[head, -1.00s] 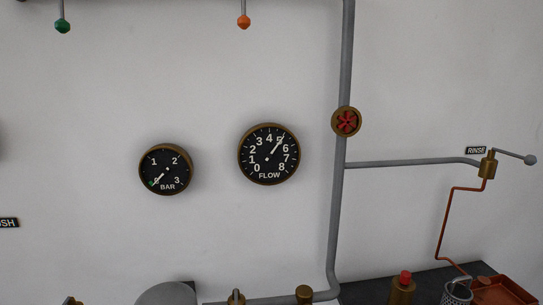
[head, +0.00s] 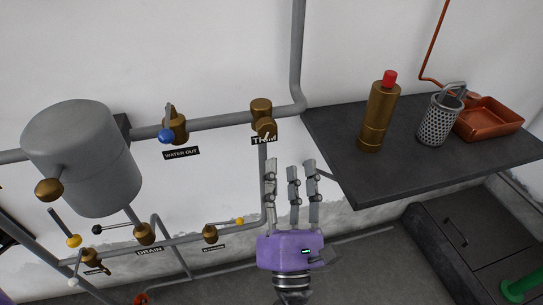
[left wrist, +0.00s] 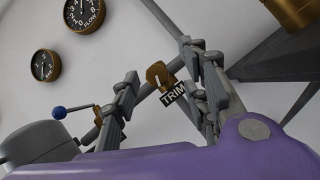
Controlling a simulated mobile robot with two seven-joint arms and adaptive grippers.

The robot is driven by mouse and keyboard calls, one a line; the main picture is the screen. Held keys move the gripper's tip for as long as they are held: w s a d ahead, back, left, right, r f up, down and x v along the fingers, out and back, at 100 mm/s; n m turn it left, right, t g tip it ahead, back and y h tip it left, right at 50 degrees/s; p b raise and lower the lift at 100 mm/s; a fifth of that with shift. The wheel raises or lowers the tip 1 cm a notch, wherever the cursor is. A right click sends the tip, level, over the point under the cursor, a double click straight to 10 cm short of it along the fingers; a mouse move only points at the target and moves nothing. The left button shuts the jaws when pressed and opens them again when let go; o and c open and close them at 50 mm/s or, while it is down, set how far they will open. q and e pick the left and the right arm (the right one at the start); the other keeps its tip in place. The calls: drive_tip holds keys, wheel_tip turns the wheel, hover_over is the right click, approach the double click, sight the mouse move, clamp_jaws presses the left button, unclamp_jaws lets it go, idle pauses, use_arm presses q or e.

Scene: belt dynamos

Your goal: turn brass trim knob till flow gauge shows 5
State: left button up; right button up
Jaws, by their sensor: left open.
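The brass trim knob (head: 264,126) sits on the grey pipe at the upper middle of the head view, above a black TRIM label. It also shows in the left wrist view (left wrist: 159,74), between my fingers. My left gripper (head: 291,170), purple with grey fingers, is open with its fingers pointing up, just below and right of the knob in the head view. I see no contact with the knob. The flow gauge (left wrist: 88,14) is cut off at the top of the left wrist view; its reading is too small to tell. My right gripper is out of view.
A dark shelf (head: 335,140) juts out right of the knob, bearing a brass bottle (head: 378,115), a perforated metal cup (head: 438,120) and a copper tray (head: 490,120). A blue-tipped WATER OUT valve (head: 172,128) and a grey tank (head: 85,150) stand to the left.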

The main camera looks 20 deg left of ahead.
sight(266, 135)
use_arm(q)
drive_tip(key=w+a+n+g+y+b, duration=0.1)
drive_tip(key=w+a+n+g+y, duration=0.1)
drive_tip(key=n, duration=0.3)
drive_tip(key=w+a+r+n+g+y, duration=0.1)
drive_tip(key=w+a+n+g+y, duration=0.1)
drive_tip(key=n, duration=0.3)
drive_tip(key=w+a+r+n+g+y+b, duration=0.1)
drive_tip(key=w+a+n+y, duration=0.1)
drive_tip(key=n, duration=0.2)
drive_tip(key=shift+w+n+g+b, duration=0.3)
drive_tip(key=shift+n+g, duration=0.1)
drive_tip(key=shift+w+a, duration=0.3)
drive_tip(key=shift+w, duration=0.1)
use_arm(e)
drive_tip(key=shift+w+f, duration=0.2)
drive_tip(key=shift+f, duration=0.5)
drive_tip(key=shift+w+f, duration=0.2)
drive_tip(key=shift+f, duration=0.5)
